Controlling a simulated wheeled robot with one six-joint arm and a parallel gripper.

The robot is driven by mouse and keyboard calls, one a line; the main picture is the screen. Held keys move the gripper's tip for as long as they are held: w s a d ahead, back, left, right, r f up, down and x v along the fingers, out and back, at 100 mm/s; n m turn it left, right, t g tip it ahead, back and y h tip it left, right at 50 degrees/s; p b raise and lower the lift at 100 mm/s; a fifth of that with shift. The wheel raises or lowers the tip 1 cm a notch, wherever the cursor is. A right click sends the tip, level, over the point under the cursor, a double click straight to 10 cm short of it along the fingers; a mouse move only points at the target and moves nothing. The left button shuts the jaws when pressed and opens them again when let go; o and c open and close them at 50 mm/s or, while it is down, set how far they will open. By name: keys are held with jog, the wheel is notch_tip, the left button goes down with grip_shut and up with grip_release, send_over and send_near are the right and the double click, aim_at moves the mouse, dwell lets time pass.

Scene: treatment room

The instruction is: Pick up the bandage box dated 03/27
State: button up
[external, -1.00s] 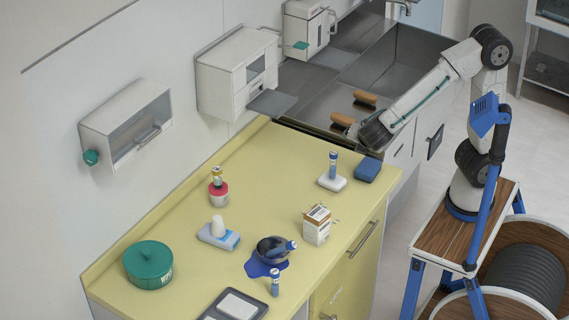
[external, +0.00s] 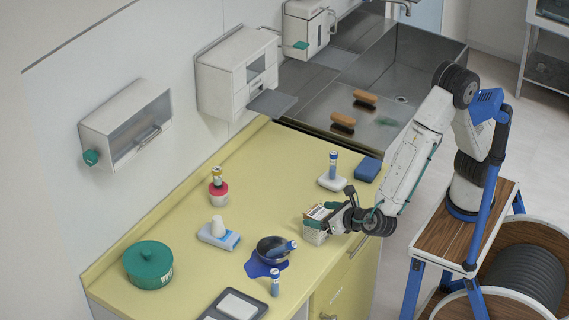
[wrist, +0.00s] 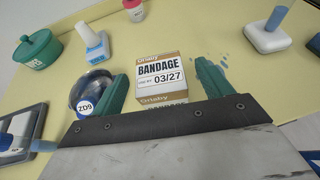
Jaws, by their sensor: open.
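The bandage box (wrist: 161,75) is white and brown, and its label reads "BANDAGE" and "03/27" in the wrist view. It stands on the yellow counter near the front edge; in the external view the box (external: 314,232) is partly hidden by my gripper. My gripper (external: 323,215) is at the box from the right. In the wrist view my gripper (wrist: 162,85) is open, with one green finger left of the box and the other right of it.
A blue block (external: 367,169) lies behind.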

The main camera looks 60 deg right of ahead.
aim_at(313, 213)
jog(key=x, duration=0.3)
jog(key=shift+w+f, duration=0.15)
jog(key=shift+w, duration=0.2)
jog(key=c, duration=1.1)
